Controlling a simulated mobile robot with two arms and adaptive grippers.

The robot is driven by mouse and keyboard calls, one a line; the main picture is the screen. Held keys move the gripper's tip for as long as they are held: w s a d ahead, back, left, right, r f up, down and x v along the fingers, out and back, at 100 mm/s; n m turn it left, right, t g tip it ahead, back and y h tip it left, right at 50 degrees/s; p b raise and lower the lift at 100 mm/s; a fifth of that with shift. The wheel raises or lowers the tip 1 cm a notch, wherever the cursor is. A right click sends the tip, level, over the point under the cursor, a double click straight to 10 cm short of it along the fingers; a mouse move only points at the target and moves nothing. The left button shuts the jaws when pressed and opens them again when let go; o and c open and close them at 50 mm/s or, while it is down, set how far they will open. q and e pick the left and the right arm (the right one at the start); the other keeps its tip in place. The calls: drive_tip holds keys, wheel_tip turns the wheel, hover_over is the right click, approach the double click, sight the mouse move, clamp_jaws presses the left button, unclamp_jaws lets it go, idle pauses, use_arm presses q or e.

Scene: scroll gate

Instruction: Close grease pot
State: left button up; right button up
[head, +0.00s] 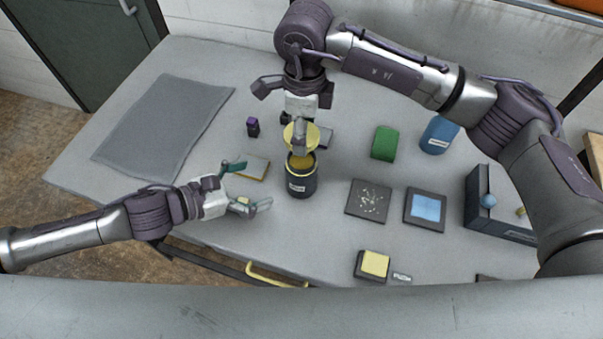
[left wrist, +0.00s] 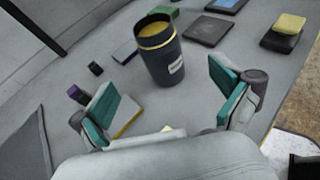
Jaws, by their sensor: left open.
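The grease pot (head: 301,184) is a dark cylinder with a white label, upright on the table, its top open and yellow-brown inside. It also shows in the left wrist view (left wrist: 162,58), with a yellow band near its rim. My right gripper (head: 300,148) points down just above the pot, its fingers close together on a round yellow lid (head: 289,135). The lid is tilted and partly hidden by the fingers; whether it touches the rim I cannot tell. My left gripper (head: 252,186) is open and empty, left of the pot, with the pot beyond its fingers.
A yellow-edged pad (head: 254,167) lies close to my left gripper. Right of the pot are a dark tile (head: 368,200), a blue-topped tile (head: 425,209), a green block (head: 384,143) and a blue canister (head: 438,135).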

drive_tip(key=shift+w, duration=0.15)
use_arm(q)
drive_tip(key=x, duration=1.2)
drive_tip(key=shift+w+f, duration=0.1)
drive_tip(key=c, duration=1.7)
drive_tip(key=shift+o, duration=0.2)
use_arm(e)
hover_over(304, 162)
drive_tip(key=shift+f, duration=2.5)
drive_tip(key=shift+f, duration=0.1)
drive_tip(key=shift+f, duration=0.8)
drive_tip(key=shift+f, duration=0.55)
